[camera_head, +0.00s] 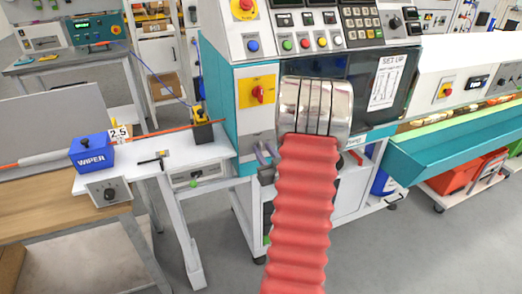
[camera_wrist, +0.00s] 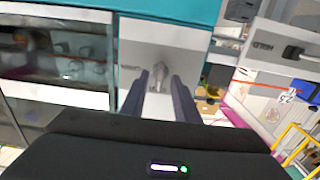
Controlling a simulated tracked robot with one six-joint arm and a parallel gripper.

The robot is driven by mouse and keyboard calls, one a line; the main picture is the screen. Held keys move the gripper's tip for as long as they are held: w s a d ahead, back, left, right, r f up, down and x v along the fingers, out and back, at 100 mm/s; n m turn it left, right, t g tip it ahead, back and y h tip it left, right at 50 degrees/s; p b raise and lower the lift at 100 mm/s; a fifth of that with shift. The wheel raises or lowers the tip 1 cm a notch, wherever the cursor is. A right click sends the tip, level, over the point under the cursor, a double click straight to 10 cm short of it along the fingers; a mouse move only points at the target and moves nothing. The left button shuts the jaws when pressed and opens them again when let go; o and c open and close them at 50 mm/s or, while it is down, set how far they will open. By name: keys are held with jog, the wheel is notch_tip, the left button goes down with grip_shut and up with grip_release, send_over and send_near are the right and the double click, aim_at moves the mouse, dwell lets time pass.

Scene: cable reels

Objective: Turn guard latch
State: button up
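The guard latch (camera_wrist: 159,70) is a small grey handle on a pale grey panel (camera_wrist: 185,40) in the wrist view. It shows just beyond and between my two dark fingertips. My gripper (camera_wrist: 161,82) is open, with a visible gap between the fingers. I cannot tell whether a finger touches the latch. In the head view my gripper (camera_head: 265,156) is at the front of the teal and white machine, below the red rotary switch (camera_head: 258,94) on its yellow plate. The latch itself is not clear there. My arm covers part of the machine front.
A dark window (camera_head: 337,76) with a SET UP sheet (camera_head: 387,80) is right of the switch. A teal trough (camera_head: 450,150) extends right. At left, a white stand (camera_head: 150,165) carries a blue WIPER box (camera_head: 91,152). Grey floor (camera_head: 385,260) is open in front.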

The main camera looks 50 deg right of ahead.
jog(key=shift+x, duration=0.75)
jog(key=shift+c, duration=0.4)
jog(key=c, duration=0.6)
jog(key=shift+a, duration=0.25)
grip_shut()
jog(key=shift+d, duration=0.1)
